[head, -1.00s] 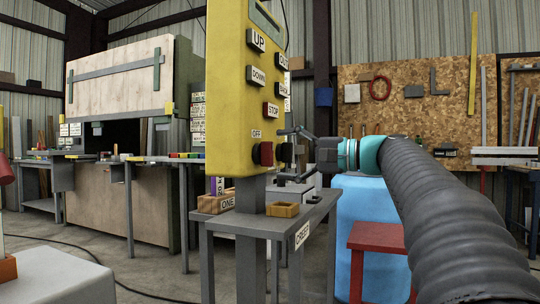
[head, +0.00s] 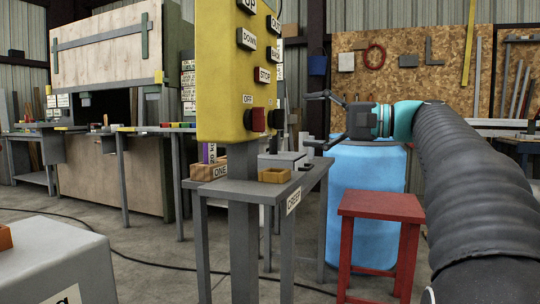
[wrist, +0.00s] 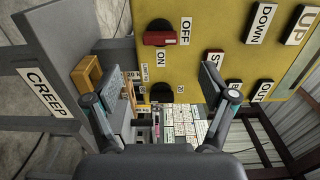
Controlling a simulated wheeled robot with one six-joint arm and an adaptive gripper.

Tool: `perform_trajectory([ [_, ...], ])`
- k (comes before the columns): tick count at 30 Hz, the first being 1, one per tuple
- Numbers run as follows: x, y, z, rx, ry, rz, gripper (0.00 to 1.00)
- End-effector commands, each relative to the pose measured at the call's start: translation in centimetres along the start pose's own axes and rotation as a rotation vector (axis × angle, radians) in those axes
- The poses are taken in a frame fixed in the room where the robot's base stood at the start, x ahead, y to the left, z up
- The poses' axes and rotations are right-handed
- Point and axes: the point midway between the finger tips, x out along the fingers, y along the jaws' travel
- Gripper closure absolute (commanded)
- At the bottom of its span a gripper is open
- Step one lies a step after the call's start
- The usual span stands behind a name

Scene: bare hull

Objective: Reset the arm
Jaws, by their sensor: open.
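My gripper (head: 318,121) is open and empty, to the right of the yellow control panel (head: 220,75) in the head view. My black arm reaches in from the right. In the wrist view the two fingers (wrist: 152,92) stand wide apart in front of the panel (wrist: 235,55), touching nothing that I can see. The panel's red switch (head: 258,120) sits low on its face by the OFF label; it also shows in the wrist view (wrist: 160,38) between OFF and ON. A black knob (wrist: 160,92) shows between the fingers.
Under the panel is a grey table (head: 310,180) labelled CREEP, with an orange-yellow tray (head: 275,175) on it. A red stool (head: 382,207) and blue barrel (head: 352,245) stand to its right. A grey block (head: 50,265) fills the near left.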

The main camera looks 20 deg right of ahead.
Motion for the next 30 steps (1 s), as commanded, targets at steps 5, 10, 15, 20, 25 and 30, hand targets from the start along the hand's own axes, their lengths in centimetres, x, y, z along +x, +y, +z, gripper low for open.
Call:
perform_trajectory([
  [5, 0.0, 0.8, -1.4, -0.025, 0.06, 0.031, 0.17],
  [10, -0.9, 8.7, -5.0, 0.024, 0.194, 0.216, 0.17],
  [15, -2.4, 18.8, -4.1, 0.036, 0.295, 0.524, 0.17],
  [20, -3.6, 26.1, 0.8, -0.04, 0.289, 0.823, 0.17],
  [25, -5.4, 31.8, 7.9, -0.214, 0.204, 1.113, 0.17],
  [30, -7.4, 35.3, 14.6, -0.434, 0.08, 1.312, 0.17],
])
